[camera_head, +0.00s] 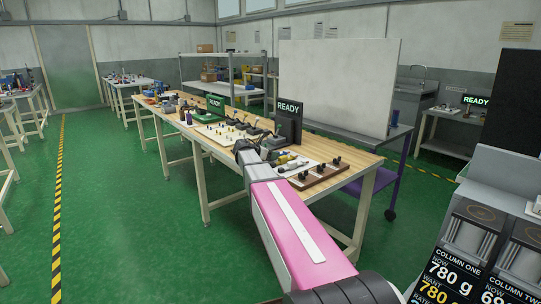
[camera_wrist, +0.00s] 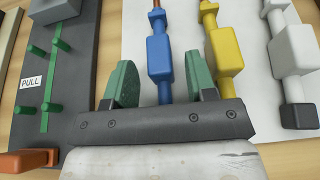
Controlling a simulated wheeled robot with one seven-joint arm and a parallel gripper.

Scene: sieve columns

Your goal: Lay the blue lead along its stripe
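In the wrist view the blue lead (camera_wrist: 159,56) lies on a white sheet (camera_wrist: 133,18), a blocky blue body with a copper-coloured tip at the top edge. My gripper (camera_wrist: 160,84) is open, its two green fingers wide apart. The blue lead's lower part passes between the fingers in the picture, closer to the right one; I cannot tell whether they touch. The lead's near end is hidden behind the gripper. I cannot make out a blue stripe. In the head view my arm reaches over the workbench (camera_head: 340,158), and the fingers and blue lead cannot be made out.
A yellow lead (camera_wrist: 224,50) and a white lead (camera_wrist: 291,45) lie to the right. At left is a dark board (camera_wrist: 85,60) with green pegs, a green stripe and a PULL label. An orange piece (camera_wrist: 28,160) sits lower left. A READY screen (camera_head: 289,108) stands on the bench.

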